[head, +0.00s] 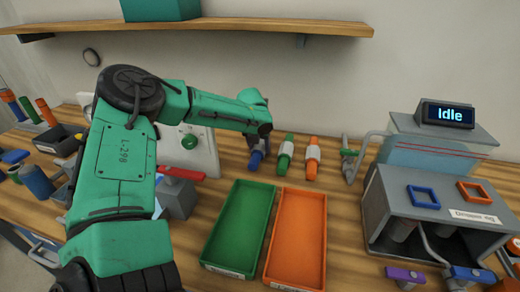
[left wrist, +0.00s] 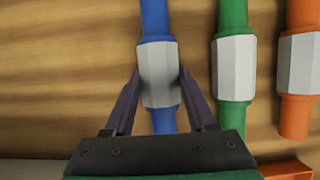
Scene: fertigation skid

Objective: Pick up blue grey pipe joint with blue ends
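The blue pipe joint with the grey collar (left wrist: 157,75) lies on the wooden table, between the fingers of my left gripper (left wrist: 159,74) in the left wrist view. In the head view the joint's blue end (head: 256,160) shows just below my left gripper (head: 259,143), which hides part of it. The fingers stand on either side of the collar and look open, with little room at the tips. I cannot tell whether either finger touches it. My right gripper is not in view.
A green joint (head: 285,155) and an orange joint (head: 312,158) lie just right of the blue one. A green tray (head: 209,246) and an orange tray (head: 270,254) stand in front. A grey machine (head: 440,215) stands at right, and a shelf (head: 220,25) hangs above.

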